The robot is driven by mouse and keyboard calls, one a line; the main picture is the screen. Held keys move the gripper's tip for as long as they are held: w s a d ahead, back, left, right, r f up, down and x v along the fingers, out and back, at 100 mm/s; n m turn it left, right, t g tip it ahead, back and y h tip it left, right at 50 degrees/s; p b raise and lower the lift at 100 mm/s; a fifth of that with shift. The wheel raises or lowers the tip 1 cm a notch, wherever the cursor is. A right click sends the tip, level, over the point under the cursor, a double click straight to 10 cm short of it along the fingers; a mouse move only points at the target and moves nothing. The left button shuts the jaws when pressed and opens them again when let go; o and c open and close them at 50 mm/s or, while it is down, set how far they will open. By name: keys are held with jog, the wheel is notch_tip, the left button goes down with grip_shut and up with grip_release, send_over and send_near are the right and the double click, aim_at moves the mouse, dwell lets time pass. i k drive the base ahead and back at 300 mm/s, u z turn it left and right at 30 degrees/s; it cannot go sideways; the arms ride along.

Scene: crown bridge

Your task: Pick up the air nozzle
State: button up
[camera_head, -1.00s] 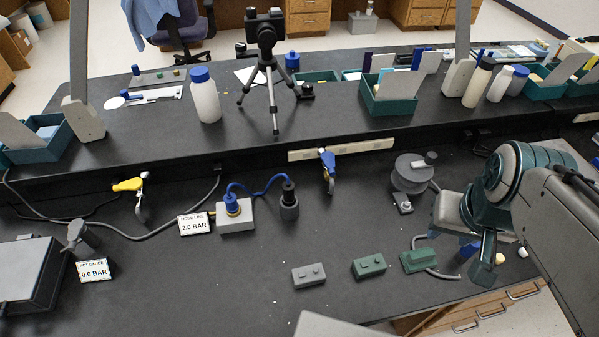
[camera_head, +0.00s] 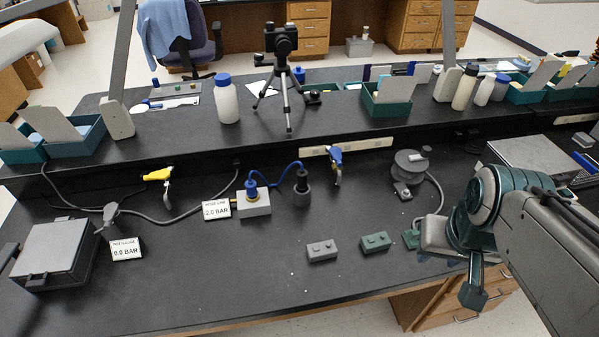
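Several small fittings could be the air nozzle, and I cannot tell for sure which is. A blue-handled fitting (camera_head: 336,158) stands upright at the foot of the raised shelf, and a yellow-handled one (camera_head: 158,175) is at the left. A grey hose-end piece (camera_head: 111,218) stands behind the "0.0 BAR" card (camera_head: 125,249). A dark fitting (camera_head: 301,190) is joined by a blue hose to a grey block (camera_head: 253,203) beside the "2.0 BAR" card (camera_head: 217,210). My gripper (camera_head: 473,293) points down at the bench's right front, apart from these. Its fingers show side-on, so their opening is unclear.
Grey (camera_head: 322,251) and green (camera_head: 375,243) blocks lie near the front edge; another green block is partly behind my arm. A round grey device (camera_head: 410,163) stands behind. A grey box (camera_head: 55,252) sits at left. The middle front of the bench is clear.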

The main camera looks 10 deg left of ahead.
aim_at(301, 185)
jog(key=u, duration=1.15)
jog(key=i, duration=0.4)
jog(key=u, duration=0.75)
